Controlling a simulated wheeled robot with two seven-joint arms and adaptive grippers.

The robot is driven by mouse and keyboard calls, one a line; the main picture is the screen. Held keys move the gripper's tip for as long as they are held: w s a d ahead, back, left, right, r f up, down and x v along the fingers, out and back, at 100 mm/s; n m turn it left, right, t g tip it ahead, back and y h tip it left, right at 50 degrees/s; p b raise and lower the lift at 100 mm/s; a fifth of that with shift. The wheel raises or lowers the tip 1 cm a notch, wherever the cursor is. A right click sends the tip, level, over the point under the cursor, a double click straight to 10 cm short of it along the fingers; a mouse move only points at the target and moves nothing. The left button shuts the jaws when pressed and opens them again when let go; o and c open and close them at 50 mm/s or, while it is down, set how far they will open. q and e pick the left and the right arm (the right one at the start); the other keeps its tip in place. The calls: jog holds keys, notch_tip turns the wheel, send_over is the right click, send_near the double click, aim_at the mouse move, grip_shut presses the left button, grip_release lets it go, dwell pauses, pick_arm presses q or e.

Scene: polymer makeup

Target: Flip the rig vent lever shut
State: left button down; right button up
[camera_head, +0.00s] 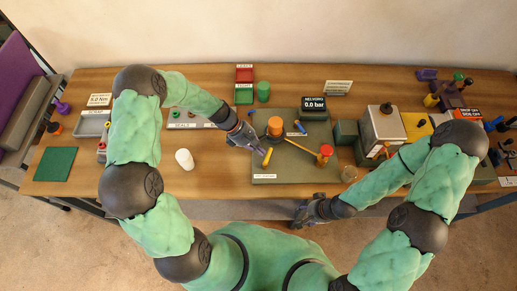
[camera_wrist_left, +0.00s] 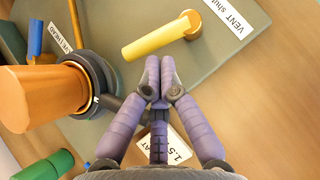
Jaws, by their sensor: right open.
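The vent lever (camera_wrist_left: 155,40) is a yellow bar on a brass pivot (camera_wrist_left: 190,25), mounted on the grey-green rig plate (camera_wrist_left: 225,62). A white "VENT shut" label (camera_wrist_left: 230,22) lies beside the pivot, on the side away from the bar. In the head view the lever (camera_head: 267,157) is near the plate's middle left. My left gripper (camera_head: 256,149) is just left of it. In the left wrist view its purple fingers (camera_wrist_left: 160,68) are together with nothing between them, just short of the lever, with no clear contact. My right gripper (camera_head: 300,217) is open at the table's front edge, away from the lever.
An orange-topped cylinder (camera_wrist_left: 40,98) with a dark collar stands close to my left fingers. A wooden bar (camera_head: 300,146) runs to a red-capped post (camera_head: 325,154). A white cup (camera_head: 185,159) stands left on the table. A beige box (camera_head: 382,128) is right of the plate.

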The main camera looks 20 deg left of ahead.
pick_arm(q)
jog(key=shift+w+d+m+g, duration=0.3)
jog(key=shift+m+g, duration=0.3)
jog(key=shift+m, duration=0.2)
pick_arm(e)
jog(key=shift+r, duration=0.2)
